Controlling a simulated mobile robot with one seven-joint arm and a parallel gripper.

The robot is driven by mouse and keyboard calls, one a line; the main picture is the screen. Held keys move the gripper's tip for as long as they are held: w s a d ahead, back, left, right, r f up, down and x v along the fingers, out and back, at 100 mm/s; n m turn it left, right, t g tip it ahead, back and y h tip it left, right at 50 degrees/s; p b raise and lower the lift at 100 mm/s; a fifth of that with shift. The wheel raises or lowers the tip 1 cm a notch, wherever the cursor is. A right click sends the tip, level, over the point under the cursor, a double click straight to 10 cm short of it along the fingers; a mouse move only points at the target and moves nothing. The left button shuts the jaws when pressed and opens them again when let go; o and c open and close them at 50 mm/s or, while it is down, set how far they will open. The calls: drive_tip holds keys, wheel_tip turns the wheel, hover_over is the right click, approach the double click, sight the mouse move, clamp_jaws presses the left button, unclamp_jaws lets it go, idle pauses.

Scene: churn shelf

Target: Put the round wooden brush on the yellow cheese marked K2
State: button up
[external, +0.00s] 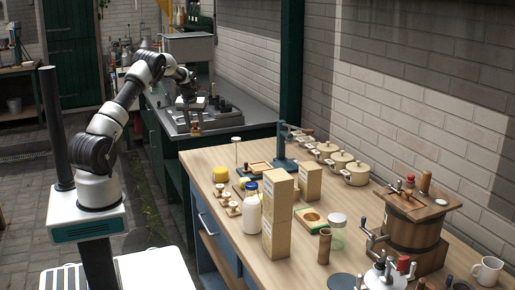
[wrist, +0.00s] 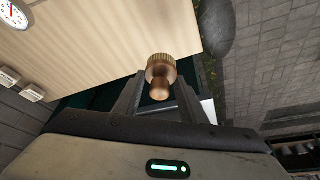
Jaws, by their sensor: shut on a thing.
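My gripper (external: 192,105) hangs over the near end of the grey bench, left of the wooden table. In the wrist view its two dark fingers (wrist: 160,98) are closed on the round wooden brush (wrist: 161,68), with a ridged rim and a knob-like end. In the external view the brush (external: 196,129) shows small and brown below the fingers. I cannot read a K2 mark on either.
A dial (wrist: 14,17) and white tags (wrist: 32,93) show in the wrist view.

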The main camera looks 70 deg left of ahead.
drive_tip(key=w+d+r+m+p, duration=0.1)
drive_tip(key=w+d+r, duration=0.1)
drive_tip(key=d, duration=0.6)
drive_tip(key=w+d+r+p, duration=0.1)
drive_tip(key=w+d+r, duration=0.1)
drive_tip(key=d, duration=0.5)
drive_tip(key=m+p, duration=0.1)
drive_tip(key=m, duration=0.1)
hover_over(223, 167)
drive_tip(key=s+d, duration=0.2)
drive_tip(key=shift+t+h, duration=0.4)
drive_tip(key=f, duration=0.4)
drive_tip(key=shift+w+a+f, duration=0.2)
drive_tip(key=shift+a+f, duration=0.05)
drive_tip(key=shift+f, duration=2.1)
drive_tip(key=shift+f, duration=0.15)
drive_tip(key=o, duration=0.6)
drive_tip(key=shift+f, duration=0.1)
drive_tip(key=o, duration=0.5)
drive_tip(key=shift+c, duration=0.2)
